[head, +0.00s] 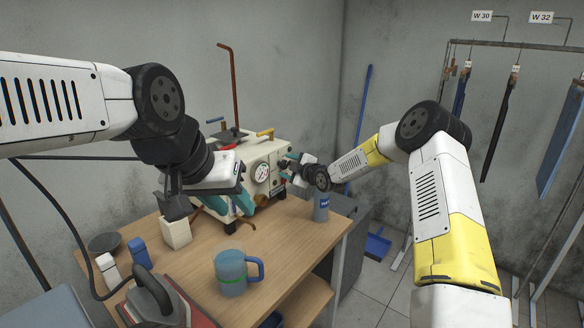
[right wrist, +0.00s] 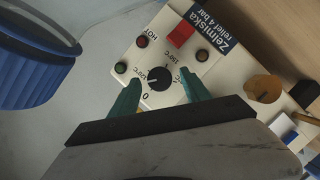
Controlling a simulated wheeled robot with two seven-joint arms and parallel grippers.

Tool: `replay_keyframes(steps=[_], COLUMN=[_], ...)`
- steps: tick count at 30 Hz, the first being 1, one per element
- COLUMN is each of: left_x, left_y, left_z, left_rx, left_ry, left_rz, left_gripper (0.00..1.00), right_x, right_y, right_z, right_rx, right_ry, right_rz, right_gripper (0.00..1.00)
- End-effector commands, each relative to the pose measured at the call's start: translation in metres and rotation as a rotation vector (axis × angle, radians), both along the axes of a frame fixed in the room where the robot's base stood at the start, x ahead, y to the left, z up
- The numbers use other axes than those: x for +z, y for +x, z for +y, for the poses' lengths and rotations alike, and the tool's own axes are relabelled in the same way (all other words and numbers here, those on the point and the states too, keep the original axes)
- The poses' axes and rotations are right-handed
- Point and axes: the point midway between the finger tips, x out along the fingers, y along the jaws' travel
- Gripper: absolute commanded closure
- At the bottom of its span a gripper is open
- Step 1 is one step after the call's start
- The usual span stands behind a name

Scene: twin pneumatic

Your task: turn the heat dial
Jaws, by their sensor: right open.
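The heat dial (right wrist: 160,78) is a round black knob on the cream control panel, with a printed scale starting at 0. Its light mark points to the left, near the 0 end. My right gripper (right wrist: 160,91) is open, its teal fingertips on either side of the dial; I cannot tell whether they touch it. In the head view my right gripper (head: 286,165) is at the right side of the cream press (head: 262,152), and the dial is hidden there. My left gripper (head: 222,208) is in front of the press, its teal fingers apart and seemingly empty.
A red switch (right wrist: 182,34) and small lamps (right wrist: 142,41) surround the dial, and an orange-brown knob (right wrist: 264,88) is to the right. On the table are a blue mug (head: 231,272), an iron (head: 155,298) and a grey-blue can (head: 321,209).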

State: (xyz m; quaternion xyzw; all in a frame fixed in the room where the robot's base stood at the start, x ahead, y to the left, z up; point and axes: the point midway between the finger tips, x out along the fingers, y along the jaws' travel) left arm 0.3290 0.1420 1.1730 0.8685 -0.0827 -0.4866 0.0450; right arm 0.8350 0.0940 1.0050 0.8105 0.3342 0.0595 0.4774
Motion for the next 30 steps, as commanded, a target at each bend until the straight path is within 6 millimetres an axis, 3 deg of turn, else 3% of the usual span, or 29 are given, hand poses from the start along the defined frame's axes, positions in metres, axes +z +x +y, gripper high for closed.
replay_keyframes(steps=[15, 30], left_x=[0.000, 0.000], left_y=[0.000, 0.000], left_z=[0.000, 0.000], left_rx=[0.000, 0.000], left_ry=[0.000, 0.000], left_rz=[0.000, 0.000], left_gripper=[0.64, 0.64], right_x=[0.016, 0.022], right_y=[-0.054, -0.061], right_z=[-0.043, -0.049], right_rx=[-0.002, -0.007], right_ry=[-0.001, -0.006], right_rz=[0.001, 0.011], right_gripper=[0.44, 0.45])
